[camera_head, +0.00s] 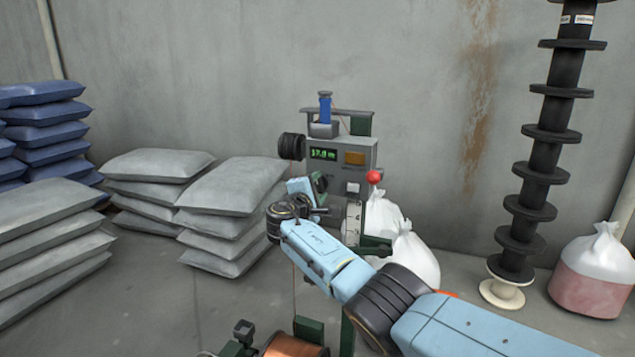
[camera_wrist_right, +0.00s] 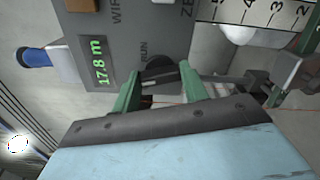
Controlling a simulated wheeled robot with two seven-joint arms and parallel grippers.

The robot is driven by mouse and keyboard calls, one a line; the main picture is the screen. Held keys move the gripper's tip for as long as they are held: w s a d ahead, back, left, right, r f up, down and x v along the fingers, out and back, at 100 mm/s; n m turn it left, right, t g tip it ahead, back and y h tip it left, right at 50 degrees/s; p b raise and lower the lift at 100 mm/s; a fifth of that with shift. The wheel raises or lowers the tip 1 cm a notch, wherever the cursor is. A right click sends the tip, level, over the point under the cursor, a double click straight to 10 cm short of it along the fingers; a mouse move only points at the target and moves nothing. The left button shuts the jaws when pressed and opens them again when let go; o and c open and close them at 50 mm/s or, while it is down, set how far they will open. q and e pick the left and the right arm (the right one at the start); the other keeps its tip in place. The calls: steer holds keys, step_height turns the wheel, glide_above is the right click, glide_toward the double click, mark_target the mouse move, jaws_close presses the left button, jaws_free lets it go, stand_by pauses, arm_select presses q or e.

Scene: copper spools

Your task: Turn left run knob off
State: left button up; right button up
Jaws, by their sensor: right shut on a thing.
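The grey control box (camera_head: 360,150) stands near the wall with a green display (camera_head: 323,154) reading about 17.8 m. In the head view, my right wrist and arm cover the knob and much of the box's lower front. My left gripper is not in view.
White sacks (camera_head: 415,257) stand behind my right arm. Grey bags (camera_head: 235,205) are stacked to the left. A copper spool (camera_head: 293,345) is at the bottom edge. A black disc stack (camera_head: 540,150) stands at the right.

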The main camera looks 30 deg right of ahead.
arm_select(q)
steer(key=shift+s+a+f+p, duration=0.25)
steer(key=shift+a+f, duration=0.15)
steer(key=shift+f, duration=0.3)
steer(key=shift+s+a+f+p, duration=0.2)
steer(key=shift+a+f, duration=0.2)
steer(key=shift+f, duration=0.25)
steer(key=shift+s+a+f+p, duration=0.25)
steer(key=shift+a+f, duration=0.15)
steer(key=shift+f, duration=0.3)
arm_select(e)
steer(key=shift+n, duration=1.9)
steer(key=o, duration=1)
steer(key=shift+a, duration=0.15)
